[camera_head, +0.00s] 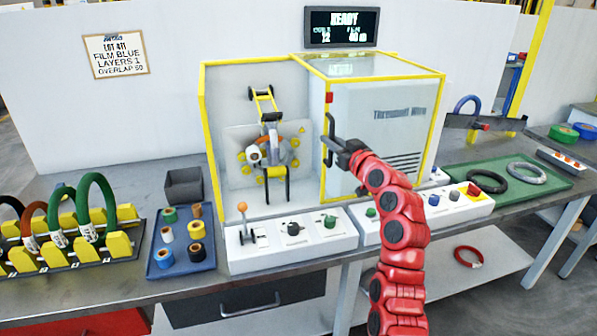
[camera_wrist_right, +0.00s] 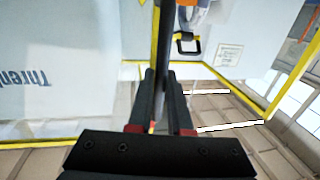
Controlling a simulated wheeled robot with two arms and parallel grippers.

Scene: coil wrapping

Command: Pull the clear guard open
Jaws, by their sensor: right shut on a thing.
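The clear guard (camera_head: 325,180) is a yellow-edged transparent panel at the front of the wrapping machine (camera_head: 384,135). A black upright handle (camera_head: 329,128) stands at its edge, near the middle of the machine. My right gripper (camera_head: 340,148) reaches up from below and is shut on this handle. In the right wrist view, the gripper's dark fingers (camera_wrist_right: 160,105) close around a dark bar, with a yellow frame edge beyond. How far the guard stands open is hard to tell because it is see-through. My left gripper is not in view.
Control panels with a lever (camera_head: 243,212) and knobs stand in front of the machine. A blue tray (camera_head: 180,262) with spools and a coil rack (camera_head: 70,262) are at left. A green tray (camera_head: 540,188) with rings is at right. A display (camera_head: 341,27) reads READY.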

